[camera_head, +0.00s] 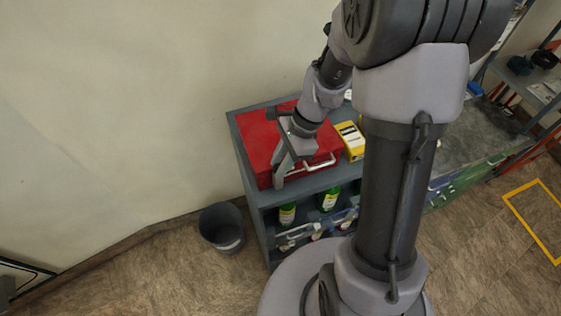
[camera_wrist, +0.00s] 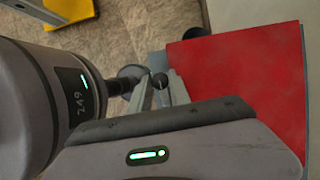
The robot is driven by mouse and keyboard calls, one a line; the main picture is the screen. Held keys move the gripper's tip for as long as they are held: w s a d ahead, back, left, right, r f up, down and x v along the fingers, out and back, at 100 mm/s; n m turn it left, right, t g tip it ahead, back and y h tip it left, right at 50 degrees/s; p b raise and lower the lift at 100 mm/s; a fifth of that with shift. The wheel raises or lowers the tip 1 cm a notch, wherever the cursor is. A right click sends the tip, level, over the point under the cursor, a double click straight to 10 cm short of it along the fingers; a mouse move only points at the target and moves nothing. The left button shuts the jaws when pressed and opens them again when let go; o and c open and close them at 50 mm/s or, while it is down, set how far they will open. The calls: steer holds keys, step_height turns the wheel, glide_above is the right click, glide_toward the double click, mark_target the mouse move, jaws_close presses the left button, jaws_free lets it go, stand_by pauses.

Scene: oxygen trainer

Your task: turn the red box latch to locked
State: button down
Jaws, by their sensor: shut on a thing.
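The red box (camera_head: 256,137) sits on top of a grey shelf unit, with a silver handle (camera_head: 321,163) on its front. Its red lid also fills the right of the wrist view (camera_wrist: 240,75). My gripper (camera_head: 279,180) reaches down at the box's front left corner. In the wrist view my gripper (camera_wrist: 158,92) is shut on a small dark round knob (camera_wrist: 160,80) beside the box edge, which looks like the latch. The fingers and wrist hide the rest of the latch, so I cannot tell its turn angle.
A yellow box (camera_head: 350,141) stands right of the red box on the grey shelf unit (camera_head: 255,190). Green bottles (camera_head: 329,199) stand on the shelf below. A grey bin (camera_head: 222,228) is on the floor at left. A wall is close behind.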

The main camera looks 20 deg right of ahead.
steer(key=n+g, duration=0.1)
steer(key=n, duration=0.3)
steer(key=shift+w+g, duration=0.15)
steer(key=shift+g, duration=0.25)
steer(key=n, duration=0.2)
steer(key=n+g+h+p, duration=0.1)
steer(key=n, duration=0.1)
steer(key=shift+w+a+n+g, duration=0.1)
steer(key=shift+a+n+g, duration=0.05)
steer(key=shift+n+g, duration=0.2)
steer(key=n, duration=0.2)
steer(key=n+h+p, duration=0.1)
steer(key=n, duration=0.1)
steer(key=shift+a+n+g+h, duration=0.1)
steer(key=shift+n+g+h, duration=0.2)
steer(key=shift+n+g, duration=0.05)
steer(key=shift+a+n+h+p, duration=0.15)
steer(key=shift+n+h, duration=0.3)
steer(key=shift+n, duration=0.6)
steer(key=shift+d+n+h+p, duration=0.15)
steer(key=shift+n+h, duration=0.3)
steer(key=shift+n, duration=0.6)
steer(key=shift+w+a, duration=0.1)
steer(key=c, duration=1.2)
jaws_free()
steer(key=shift+c, duration=0.2)
